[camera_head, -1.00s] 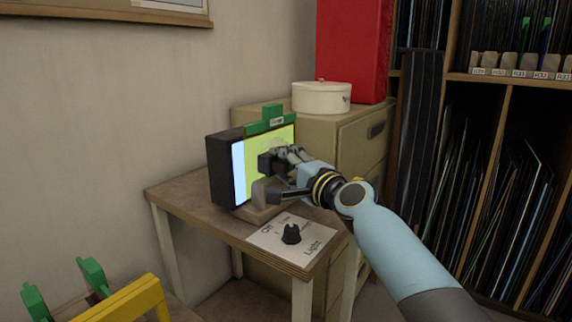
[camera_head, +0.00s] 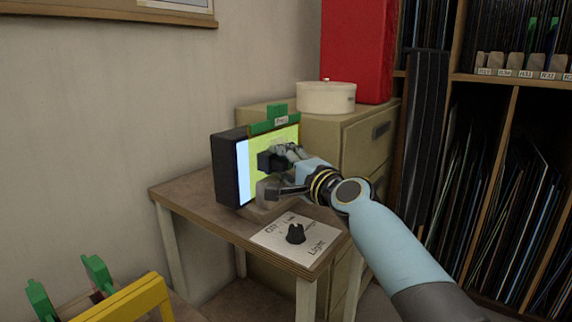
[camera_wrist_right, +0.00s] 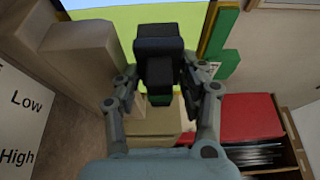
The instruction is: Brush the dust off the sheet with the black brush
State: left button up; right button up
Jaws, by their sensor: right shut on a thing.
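The sheet (camera_head: 290,136) is a yellow-green pane standing upright against a lit black light box (camera_head: 227,168), with a green clip (camera_head: 276,119) on its top edge. It also shows at the top of the right wrist view (camera_wrist_right: 108,28). My right gripper (camera_head: 281,168) is in front of the sheet, shut on the black brush (camera_wrist_right: 158,62). The brush's dark block lies over the sheet in both views; I cannot tell whether it touches. Dust on the sheet is too small to make out. My left gripper is not in view.
The light box stands on a small wooden table (camera_head: 181,191) with a light-switch plate (camera_head: 268,233) in front. A drawer cabinet (camera_head: 355,138) with a round white box (camera_head: 326,97) is behind. A yellow and green rack (camera_head: 128,301) is at lower left.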

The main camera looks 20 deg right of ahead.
jog(key=shift+w+a, duration=0.2)
jog(key=shift+d, duration=0.1)
jog(key=w+d+b, duration=0.4)
jog(key=d, duration=0.1)
jog(key=w+d+b, duration=0.2)
jog(key=d, duration=0.1)
jog(key=shift+w+r, duration=0.1)
jog(key=shift+w, duration=0.2)
jog(key=shift+s+a+p, duration=1)
jog(key=shift+a+p, duration=0.05)
jog(key=shift+a, duration=0.2)
